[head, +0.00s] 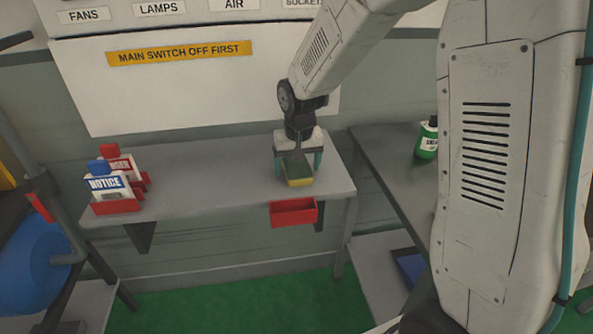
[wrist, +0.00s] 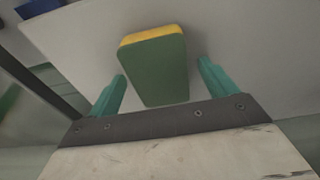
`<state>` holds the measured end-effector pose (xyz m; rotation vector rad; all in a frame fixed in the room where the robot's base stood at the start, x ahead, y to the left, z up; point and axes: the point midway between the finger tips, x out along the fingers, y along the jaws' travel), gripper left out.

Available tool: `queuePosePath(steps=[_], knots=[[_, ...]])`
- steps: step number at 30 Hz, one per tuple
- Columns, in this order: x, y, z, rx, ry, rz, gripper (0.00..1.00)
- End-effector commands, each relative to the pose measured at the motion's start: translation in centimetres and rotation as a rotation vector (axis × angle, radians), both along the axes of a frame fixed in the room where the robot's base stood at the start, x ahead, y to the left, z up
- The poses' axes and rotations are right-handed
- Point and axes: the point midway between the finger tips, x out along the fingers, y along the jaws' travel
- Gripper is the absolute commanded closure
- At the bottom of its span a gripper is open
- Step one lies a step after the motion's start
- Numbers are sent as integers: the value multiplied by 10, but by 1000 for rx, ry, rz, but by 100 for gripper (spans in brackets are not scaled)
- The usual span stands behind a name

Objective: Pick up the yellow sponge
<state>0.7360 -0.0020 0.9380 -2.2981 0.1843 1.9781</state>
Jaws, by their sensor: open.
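The yellow sponge (head: 298,175) has a dark green top layer and lies on the grey shelf (head: 225,192), near its right end. In the wrist view the sponge (wrist: 154,66) shows its green face with a yellow edge at the far side. My gripper (head: 299,166) is over the sponge, pointing down, with its teal fingers apart. In the wrist view my gripper (wrist: 162,86) has one finger on each side of the sponge, with a visible gap on both sides. I cannot tell how far the fingertips are above the shelf.
A red bin (head: 293,212) hangs under the shelf's front edge. Notice signs (head: 110,186) in red holders stand at the shelf's left. A green bottle (head: 427,140) stands on the right-hand table (head: 385,165). A blue roll (head: 40,268) is at far left. The shelf's middle is clear.

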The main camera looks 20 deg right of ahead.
Motion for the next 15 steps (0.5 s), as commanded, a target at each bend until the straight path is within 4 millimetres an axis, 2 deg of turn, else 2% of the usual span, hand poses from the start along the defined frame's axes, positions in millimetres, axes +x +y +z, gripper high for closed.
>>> queuePosePath(steps=[8, 13, 15], knots=[[1, -1, -4, 0, -1, -1, 15], [0, -1, -4, 0, -1, -1, 63], [0, -1, -4, 0, -1, -1, 63]])
